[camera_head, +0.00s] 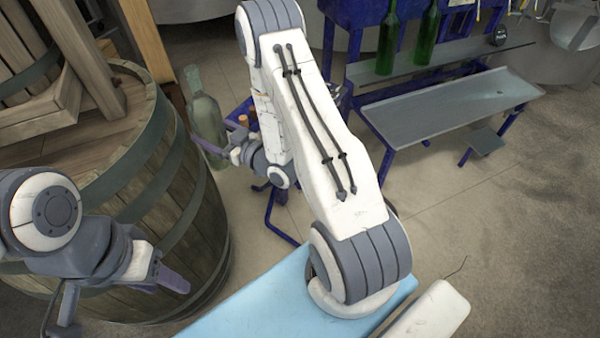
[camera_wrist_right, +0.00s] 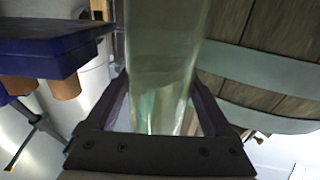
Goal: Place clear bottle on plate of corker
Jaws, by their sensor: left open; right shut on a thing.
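The clear bottle (camera_head: 207,122) is greenish see-through glass and stands nearly upright, slightly tilted, beside the barrel. My right gripper (camera_head: 228,152) is shut on it; in the right wrist view the bottle (camera_wrist_right: 160,60) lies between the two fingers (camera_wrist_right: 160,105). A blue stand (camera_head: 283,228) is mostly hidden behind my right arm. Its blue top with brown corks (camera_wrist_right: 65,88) shows in the right wrist view; it may be the corker, but I cannot make out its plate. My left gripper (camera_head: 120,296) is open and empty, low in front of the barrel.
A large wooden barrel (camera_head: 180,215) stands at the left, close to the bottle and my left gripper. A blue rack with grey shelves (camera_head: 450,105) and green bottles (camera_head: 388,40) stands at the back right. The floor at the right is clear.

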